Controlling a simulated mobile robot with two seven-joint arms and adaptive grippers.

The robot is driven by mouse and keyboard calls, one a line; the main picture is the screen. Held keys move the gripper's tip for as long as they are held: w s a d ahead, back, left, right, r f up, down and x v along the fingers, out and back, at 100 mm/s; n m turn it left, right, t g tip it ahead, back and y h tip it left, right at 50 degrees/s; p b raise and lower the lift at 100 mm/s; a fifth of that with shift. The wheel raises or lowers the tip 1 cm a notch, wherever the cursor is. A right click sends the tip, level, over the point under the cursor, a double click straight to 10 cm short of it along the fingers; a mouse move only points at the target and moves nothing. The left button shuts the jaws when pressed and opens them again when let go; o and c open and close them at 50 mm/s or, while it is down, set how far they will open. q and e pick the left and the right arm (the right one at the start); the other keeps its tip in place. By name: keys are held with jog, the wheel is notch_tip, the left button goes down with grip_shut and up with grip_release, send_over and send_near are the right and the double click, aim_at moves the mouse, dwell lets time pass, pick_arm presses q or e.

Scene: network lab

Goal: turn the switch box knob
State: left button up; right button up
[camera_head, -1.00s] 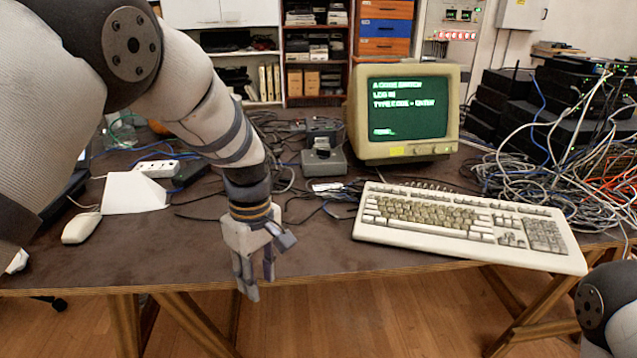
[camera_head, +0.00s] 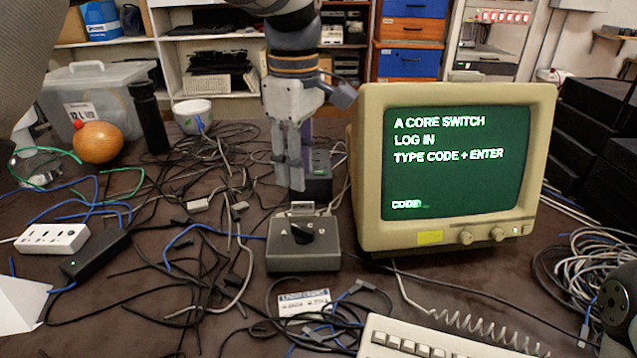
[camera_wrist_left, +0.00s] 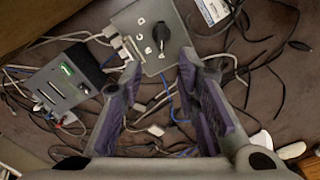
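The switch box (camera_head: 303,258) is a grey box on the dark table, left of the monitor. Its black knob (camera_head: 301,232) sits on the top face, with white marks around it. Both the box (camera_wrist_left: 150,38) and the knob (camera_wrist_left: 161,33) show in the left wrist view. My left gripper (camera_head: 292,185) points down behind and above the box in the head view, apart from the knob. In the wrist view its two purple-padded fingers (camera_wrist_left: 160,66) are spread and empty, with the box beyond their tips. My right gripper is out of view.
The monitor (camera_head: 450,165) stands close to the right of the box. A second grey box (camera_head: 318,178) with a green light is behind the gripper. Loose cables (camera_head: 200,240) cover the table to the left. A label card (camera_head: 303,303) and the keyboard (camera_head: 410,345) lie in front.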

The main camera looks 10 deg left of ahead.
aim_at(300, 228)
pick_arm(q)
jog(key=f, duration=1)
jog(key=shift+s+f, duration=0.2)
jog(key=shift+s, duration=0.05)
jog(key=shift+f, duration=0.65)
jog(key=shift+c, duration=0.6)
grip_shut()
